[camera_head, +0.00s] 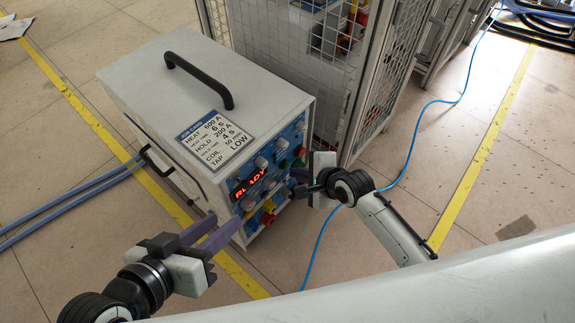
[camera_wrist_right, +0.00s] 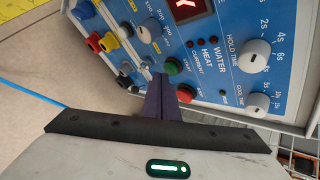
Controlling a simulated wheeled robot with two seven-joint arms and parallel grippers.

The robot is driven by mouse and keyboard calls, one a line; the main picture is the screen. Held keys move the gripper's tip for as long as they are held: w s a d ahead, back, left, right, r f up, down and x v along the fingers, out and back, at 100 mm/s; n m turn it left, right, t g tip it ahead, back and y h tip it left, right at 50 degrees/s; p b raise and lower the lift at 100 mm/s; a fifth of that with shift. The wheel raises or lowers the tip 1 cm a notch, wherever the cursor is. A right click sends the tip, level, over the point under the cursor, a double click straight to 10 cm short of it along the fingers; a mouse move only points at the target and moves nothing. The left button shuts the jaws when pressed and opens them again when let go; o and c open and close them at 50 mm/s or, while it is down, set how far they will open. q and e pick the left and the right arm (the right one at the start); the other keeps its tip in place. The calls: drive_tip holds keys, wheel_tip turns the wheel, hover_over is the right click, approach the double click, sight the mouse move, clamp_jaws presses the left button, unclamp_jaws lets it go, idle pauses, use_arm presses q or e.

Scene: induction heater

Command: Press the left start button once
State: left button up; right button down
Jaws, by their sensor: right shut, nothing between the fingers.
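The induction heater (camera_head: 190,100) is a white box with a blue front panel (camera_head: 285,160) and a red lit display (camera_head: 249,184). In the right wrist view a green button (camera_wrist_right: 174,67) and a red button (camera_wrist_right: 185,93) sit side by side on the panel. I cannot tell for sure which is the left start button. My right gripper (camera_head: 297,182) is shut and empty in front of the panel. My left gripper (camera_head: 228,222) is open and empty at the panel's near left.
Coloured sockets (camera_wrist_right: 107,42) and several knobs (camera_wrist_right: 254,56) surround the buttons. A mesh cage (camera_head: 330,50) stands close behind the heater. A blue cable (camera_head: 408,165) runs along the floor at the right. The floor at the right is mostly clear.

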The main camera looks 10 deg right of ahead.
drive_tip(key=shift+w+a, duration=0.3)
drive_tip(key=shift+w, duration=0.05)
idle(0.6)
drive_tip(key=shift+w+a+r, duration=0.25)
drive_tip(key=shift+a, duration=0.1)
idle(0.4)
drive_tip(key=shift+p, duration=0.3)
drive_tip(key=shift+s+d+f+p, duration=0.1)
drive_tip(key=shift+s+d+p, duration=0.05)
drive_tip(key=shift+s+p, duration=0.35)
drive_tip(key=shift+s+d+f+p, duration=0.1)
drive_tip(key=shift+s+p, duration=0.3)
drive_tip(key=shift+s, duration=0.15)
drive_tip(key=s+d+p, duration=0.3)
drive_tip(key=shift+s+d+r, duration=0.15)
drive_tip(key=shift+s+d, duration=0.15)
